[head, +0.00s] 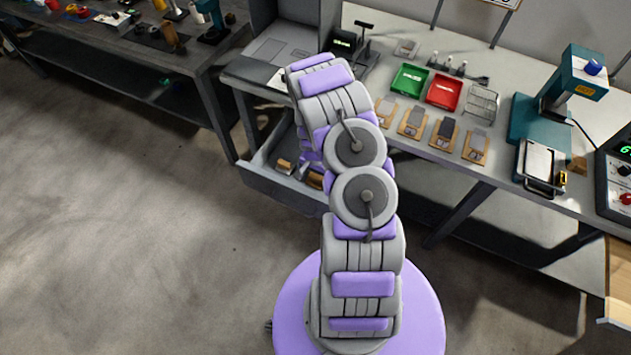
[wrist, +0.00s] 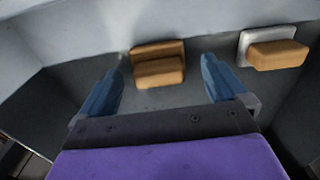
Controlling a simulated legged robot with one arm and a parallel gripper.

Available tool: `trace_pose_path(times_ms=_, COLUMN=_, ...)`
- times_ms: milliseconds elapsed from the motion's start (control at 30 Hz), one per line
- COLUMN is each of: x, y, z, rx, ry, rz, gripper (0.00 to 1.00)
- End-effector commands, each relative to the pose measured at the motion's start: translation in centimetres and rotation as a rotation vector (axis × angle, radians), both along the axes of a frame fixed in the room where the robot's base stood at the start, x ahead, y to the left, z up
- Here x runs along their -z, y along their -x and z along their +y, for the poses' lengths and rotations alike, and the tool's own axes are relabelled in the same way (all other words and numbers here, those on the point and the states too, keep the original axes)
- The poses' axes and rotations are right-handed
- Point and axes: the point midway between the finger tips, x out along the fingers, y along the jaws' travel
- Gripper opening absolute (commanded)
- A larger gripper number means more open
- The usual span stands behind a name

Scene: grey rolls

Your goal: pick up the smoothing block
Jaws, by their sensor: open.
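My gripper (wrist: 165,62) is open in the wrist view, its two blue fingers wide apart with nothing between them at their bases. A wooden block (wrist: 158,72) with a stepped, two-part shape lies on the grey drawer floor just ahead, between the lines of the fingertips. To its right, outside the right finger, lies a piece with a wooden handle on a pale plate (wrist: 250,42). I cannot tell for certain which is the smoothing block. In the head view my arm hides the gripper; wooden pieces (head: 285,167) show in the open drawer.
The open drawer (head: 268,184) has walls on its sides, close around the gripper. The workbench (head: 425,55) above holds a green tray (head: 409,79), a red tray (head: 443,92), several sample boards and a teal press (head: 572,85). The floor (head: 130,230) at left is clear.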

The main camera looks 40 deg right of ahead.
Motion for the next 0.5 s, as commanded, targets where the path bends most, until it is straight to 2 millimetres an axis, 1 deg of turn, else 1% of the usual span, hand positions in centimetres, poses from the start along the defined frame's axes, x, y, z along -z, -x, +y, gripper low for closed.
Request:
trace_pose_path(times_ms=33, x=0.88, y=0.03, z=-0.05, rx=0.001, ry=-0.001, rz=-0.001, gripper=0.99)
trace_pose_path(times_ms=100, x=1.41, y=-0.01, z=-0.08, rx=0.002, ry=-0.003, rz=-0.001, gripper=0.99)
trace_pose_path(times_ms=333, x=1.40, y=-0.01, z=-0.09, rx=0.002, ry=-0.003, rz=-0.001, gripper=0.98)
trace_pose_path(times_ms=500, x=1.37, y=0.00, z=-0.01, rx=0.001, ry=-0.003, rz=-0.001, gripper=0.82)
